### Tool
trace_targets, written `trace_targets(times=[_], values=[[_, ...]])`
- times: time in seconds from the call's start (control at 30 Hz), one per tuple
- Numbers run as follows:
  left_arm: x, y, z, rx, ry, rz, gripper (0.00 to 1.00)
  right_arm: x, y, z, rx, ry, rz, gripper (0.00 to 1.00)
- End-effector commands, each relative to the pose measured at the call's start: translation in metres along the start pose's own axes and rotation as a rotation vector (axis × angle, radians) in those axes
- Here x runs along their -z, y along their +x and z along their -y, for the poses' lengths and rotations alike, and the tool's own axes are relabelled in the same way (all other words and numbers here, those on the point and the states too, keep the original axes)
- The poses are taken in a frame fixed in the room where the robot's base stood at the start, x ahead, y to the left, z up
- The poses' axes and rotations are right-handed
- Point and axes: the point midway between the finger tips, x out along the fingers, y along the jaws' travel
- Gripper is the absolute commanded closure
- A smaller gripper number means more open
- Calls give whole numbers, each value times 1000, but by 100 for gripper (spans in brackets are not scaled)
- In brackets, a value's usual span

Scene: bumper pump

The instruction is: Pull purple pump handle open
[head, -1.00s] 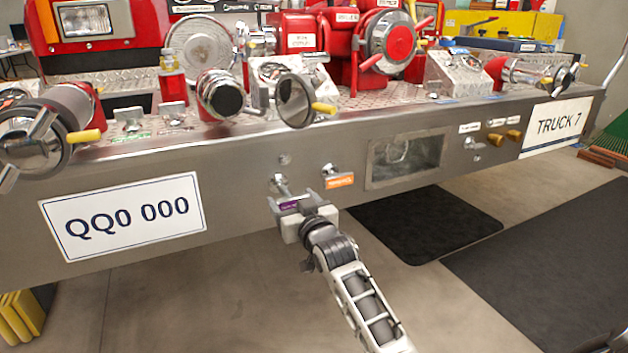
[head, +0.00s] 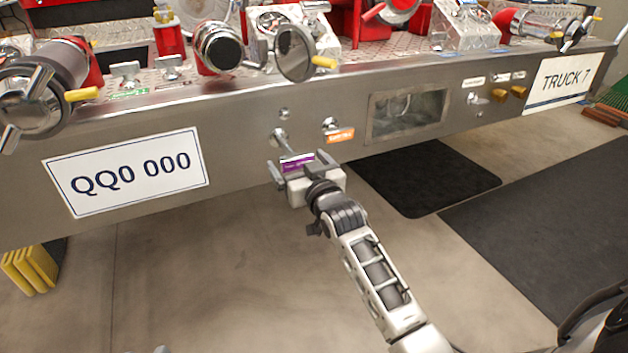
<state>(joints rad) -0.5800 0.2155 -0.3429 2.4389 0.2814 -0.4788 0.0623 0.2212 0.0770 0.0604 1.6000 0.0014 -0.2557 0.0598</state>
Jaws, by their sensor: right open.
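The purple pump handle (head: 297,162) sticks out on a metal shaft from the front of the steel bumper (head: 235,125), below and left of an orange-labelled handle (head: 340,136). My right gripper (head: 299,167) is at the purple handle, its jaws open with one finger on each side of it. The purple label shows between the fingers. I cannot tell whether either finger touches the handle.
A white plate reading QQ0 000 (head: 125,172) is left on the bumper, and a TRUCK 7 plate (head: 558,82) is right. A recessed window (head: 407,112) sits right of the handles. Dark mats (head: 425,178) lie on the floor. Space below the bumper is clear.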

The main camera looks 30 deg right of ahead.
Motion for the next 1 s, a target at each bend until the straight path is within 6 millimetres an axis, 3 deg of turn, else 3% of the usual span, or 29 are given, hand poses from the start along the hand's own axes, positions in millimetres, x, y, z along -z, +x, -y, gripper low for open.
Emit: trace_targets(times=[0.23, 0.6, 0.8, 1.0], values=[[5, -2, 3, 37, 70, 38, 64, 3, -53, 0, 0, 0, 4, 5], [-19, -9, 13, 80, 121, 161, 64, 1, -133, 0, -1, 0, 4, 5], [-25, -8, 17, 93, 114, 189, 64, 0, -150, 0, -1, 0, 2, 5], [-19, -3, 19, 97, 113, 171, 64, 0, -152, 0, -1, 0, 0, 5]])
